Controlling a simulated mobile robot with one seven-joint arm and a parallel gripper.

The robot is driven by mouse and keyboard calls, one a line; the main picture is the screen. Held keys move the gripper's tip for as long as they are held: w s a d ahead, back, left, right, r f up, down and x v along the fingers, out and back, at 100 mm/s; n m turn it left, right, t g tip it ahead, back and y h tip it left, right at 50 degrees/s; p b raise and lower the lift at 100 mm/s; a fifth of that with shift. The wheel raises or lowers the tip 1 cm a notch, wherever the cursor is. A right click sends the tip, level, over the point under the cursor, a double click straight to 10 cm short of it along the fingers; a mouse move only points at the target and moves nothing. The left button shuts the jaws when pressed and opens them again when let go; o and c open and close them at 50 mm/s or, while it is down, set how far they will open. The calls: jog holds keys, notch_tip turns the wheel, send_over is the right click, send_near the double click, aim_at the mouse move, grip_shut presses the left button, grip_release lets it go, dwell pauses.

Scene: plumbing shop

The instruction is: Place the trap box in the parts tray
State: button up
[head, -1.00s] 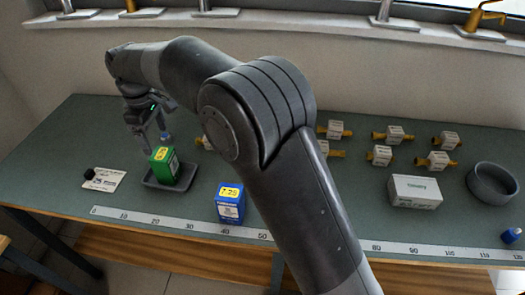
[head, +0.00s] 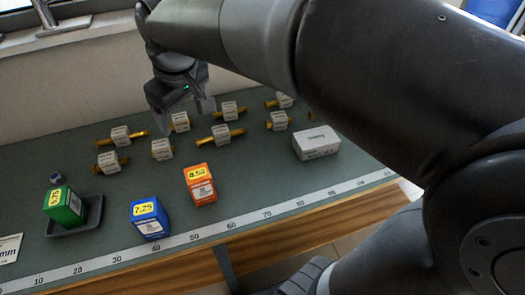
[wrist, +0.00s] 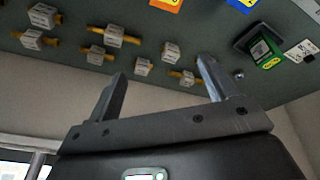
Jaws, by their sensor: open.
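The parts tray (head: 94,211) is a small dark tray at the left of the bench in the head view. A green box (head: 66,206) with a yellow label stands in it. To its right stand a blue box (head: 150,219) and an orange box (head: 200,185), both on the bench. I cannot read which box is the trap box. My gripper (head: 186,115) is open and empty, above the back of the bench near the brass fittings. In the wrist view the green box (wrist: 262,50) and the tray (wrist: 246,36) are beyond the right finger.
Several brass fittings with white tags (head: 221,135) lie in rows behind the boxes. A white carton (head: 316,143) stands farther right. A ruler strip (head: 262,216) runs along the front edge. A small blue-capped item (head: 56,179) is behind the tray.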

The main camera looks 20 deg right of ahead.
jog(key=s+d+f+m+t, duration=0.1)
jog(key=s+d+f+m, duration=0.1)
jog(key=s+d, duration=0.5)
jog(key=s+d+f+m+t+h, duration=0.1)
jog(key=s+d+f+m, duration=0.2)
jog(key=s+d+m, duration=0.2)
jog(key=shift+s+d, duration=0.85)
jog(key=shift+d, duration=0.25)
